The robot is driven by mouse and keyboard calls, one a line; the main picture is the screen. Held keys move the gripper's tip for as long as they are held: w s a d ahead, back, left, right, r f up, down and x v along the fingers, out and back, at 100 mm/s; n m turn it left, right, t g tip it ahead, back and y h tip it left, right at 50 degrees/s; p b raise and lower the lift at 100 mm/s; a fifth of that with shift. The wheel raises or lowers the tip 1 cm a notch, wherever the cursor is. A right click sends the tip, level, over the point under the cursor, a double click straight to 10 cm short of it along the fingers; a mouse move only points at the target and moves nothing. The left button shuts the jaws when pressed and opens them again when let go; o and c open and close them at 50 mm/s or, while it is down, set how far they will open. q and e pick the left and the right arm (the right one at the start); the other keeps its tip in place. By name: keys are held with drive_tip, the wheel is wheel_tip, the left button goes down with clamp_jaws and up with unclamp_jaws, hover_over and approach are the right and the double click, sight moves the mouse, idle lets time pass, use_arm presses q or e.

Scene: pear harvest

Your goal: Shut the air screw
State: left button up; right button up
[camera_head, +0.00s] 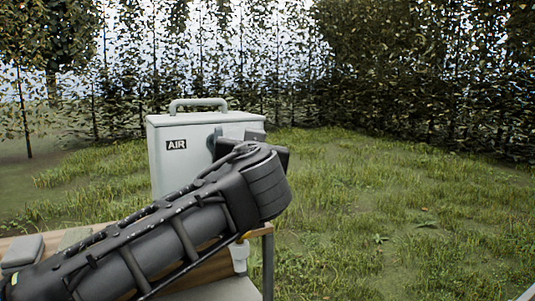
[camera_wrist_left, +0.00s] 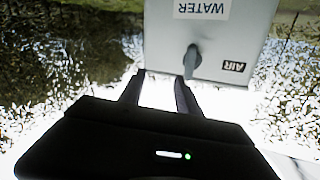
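A pale grey box (camera_head: 178,153) with a top handle (camera_head: 198,103) and an AIR label stands on a wooden bench. In the left wrist view the box (camera_wrist_left: 245,25) appears upside down, with WATER and AIR labels. A grey screw or lever (camera_wrist_left: 192,60) sticks out of its face beside the AIR label; in the head view a grey part (camera_head: 215,138) beside that label is mostly covered by my arm. My left gripper (camera_wrist_left: 160,76) has its fingers apart with nothing between them. Its right-hand fingertip is close to the screw's end; I cannot tell if they touch. My right gripper is not in view.
The bench edge (camera_head: 262,230) lies under the box. A white spout-like part (camera_head: 239,256) with some yellow shows below my left arm. A grey block (camera_head: 22,250) lies on the bench at left. Open grass lies to the right, with a leafy hedge behind.

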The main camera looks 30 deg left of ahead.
sight(219, 134)
use_arm(q)
drive_tip(key=w+a+n+y, duration=0.1)
drive_tip(key=a, duration=0.2)
drive_tip(key=w+a+n+g+y+p, duration=0.1)
drive_tip(key=a+n, duration=0.1)
drive_tip(key=a, duration=0.1)
drive_tip(key=w+a+r+n+y+p, duration=0.1)
drive_tip(key=a, duration=0.2)
drive_tip(key=shift+w+r+g, duration=0.1)
drive_tip(key=shift+w+g, duration=0.1)
drive_tip(key=shift+g, duration=0.2)
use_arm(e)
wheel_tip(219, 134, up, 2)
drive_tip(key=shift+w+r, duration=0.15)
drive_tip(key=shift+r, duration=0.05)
use_arm(q)
drive_tip(key=shift+c, duration=0.6)
clamp_jaws()
